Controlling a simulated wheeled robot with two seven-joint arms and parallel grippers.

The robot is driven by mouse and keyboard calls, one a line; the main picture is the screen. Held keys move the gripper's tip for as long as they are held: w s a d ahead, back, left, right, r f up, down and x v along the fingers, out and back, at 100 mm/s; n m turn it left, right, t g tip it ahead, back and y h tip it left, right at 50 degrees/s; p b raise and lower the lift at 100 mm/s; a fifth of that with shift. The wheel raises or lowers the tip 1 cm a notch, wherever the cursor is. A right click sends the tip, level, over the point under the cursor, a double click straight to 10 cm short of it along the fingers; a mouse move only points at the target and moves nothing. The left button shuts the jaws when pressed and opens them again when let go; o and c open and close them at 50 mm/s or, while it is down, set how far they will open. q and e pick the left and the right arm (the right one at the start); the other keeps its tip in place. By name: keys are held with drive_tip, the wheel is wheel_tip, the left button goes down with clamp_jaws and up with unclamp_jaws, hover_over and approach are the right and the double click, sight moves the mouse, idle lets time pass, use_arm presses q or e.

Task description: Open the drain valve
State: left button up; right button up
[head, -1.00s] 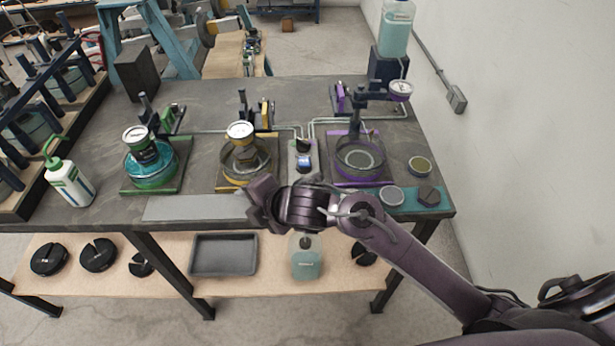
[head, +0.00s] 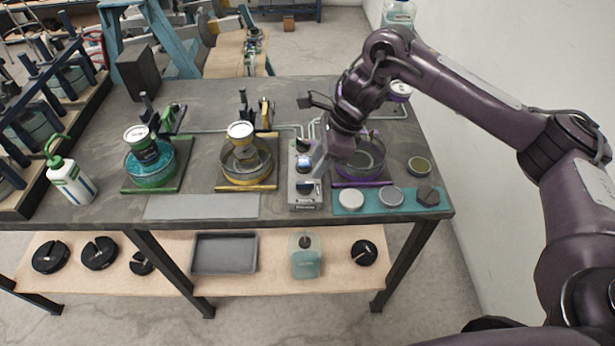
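A small grey control box (head: 305,194) with dark and blue round parts on its top stands between the yellow station and the purple station. Thin pipes (head: 286,127) run to it from both sides. I cannot tell which part is the drain valve. My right gripper (head: 320,163) points down at the right side of the box, by the purple station's glass bowl (head: 369,162). Its fingers are small and partly hidden, so I cannot tell whether they touch anything or are open. My arm hides most of the purple lever frame. My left gripper is out of view.
A green station with a teal-filled bowl (head: 152,166) and a yellow station with a bowl (head: 246,165) stand to the left. A white bottle (head: 72,183) is at the far left. A teal mat (head: 370,208) with small discs lies at the front right. A grey plate (head: 201,207) lies at the front.

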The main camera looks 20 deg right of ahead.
sight(305, 182)
drive_tip(key=p+x, duration=0.1)
drive_tip(key=x, duration=0.4)
drive_tip(key=shift+a+f, duration=0.15)
drive_tip(key=shift+w+a+f+p, duration=0.15)
drive_tip(key=shift+a+f+p, duration=0.15)
drive_tip(key=shift+f, duration=0.3)
drive_tip(key=shift+d, duration=0.1)
clamp_jaws()
